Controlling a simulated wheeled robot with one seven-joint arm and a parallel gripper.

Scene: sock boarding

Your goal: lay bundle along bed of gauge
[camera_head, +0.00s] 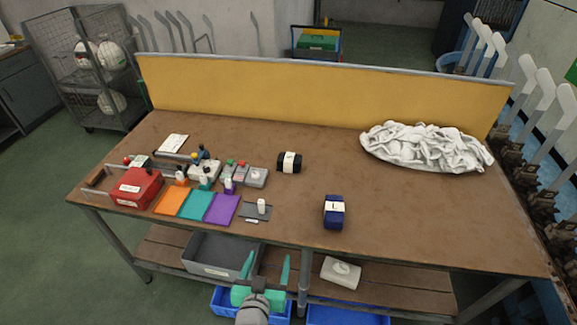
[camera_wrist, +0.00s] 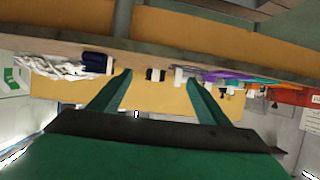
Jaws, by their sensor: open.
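A navy bundle (camera_head: 334,213) with a white band marked L lies on the right-middle front of the brown table. A black bundle (camera_head: 289,162) with a white band lies farther back. In the wrist view the navy bundle (camera_wrist: 97,62) is at left and the black one (camera_wrist: 155,75) shows between the fingers. A small grey plate with a white upright piece (camera_head: 257,210) lies near the front edge; I cannot tell which item is the gauge. My gripper (camera_head: 267,266), with green fingers, is open and empty, in front of the table and apart from both bundles.
Orange, teal and purple mats (camera_head: 196,205), a red box (camera_head: 137,188) and small devices (camera_head: 205,170) crowd the table's left. A white cloth heap (camera_head: 427,147) lies back right. A yellow panel (camera_head: 320,95) closes the back. The right front tabletop (camera_head: 430,220) is clear.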

